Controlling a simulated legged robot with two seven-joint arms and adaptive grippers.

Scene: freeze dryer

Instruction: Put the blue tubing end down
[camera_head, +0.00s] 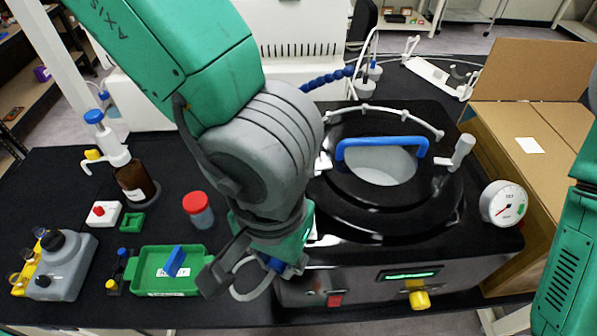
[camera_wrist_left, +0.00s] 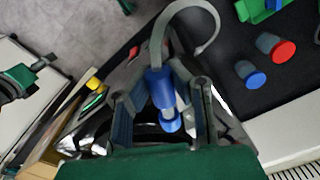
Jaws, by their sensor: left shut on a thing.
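My left gripper (camera_head: 262,278) is in front of the freeze dryer's left front corner, with its dark fingers pointing down. It is shut on the blue tubing end (camera_wrist_left: 159,88), which sits between the fingers in the left wrist view. A pale grey tube (camera_wrist_left: 203,15) curves away from the blue end. In the head view the tube (camera_head: 240,294) loops below the gripper, and the blue end is mostly hidden by it. My right gripper (camera_wrist_left: 38,70) seems to show at the left of the left wrist view, too small to tell its jaws. In the head view only my right arm shows.
The black freeze dryer (camera_head: 480,238) has a blue-handled lid (camera_head: 382,150). A green tray (camera_head: 205,262) holding a blue item, a red-capped jar (camera_head: 198,210) and a brown bottle (camera_head: 135,185) stand left. An open cardboard box (camera_head: 535,165) is right.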

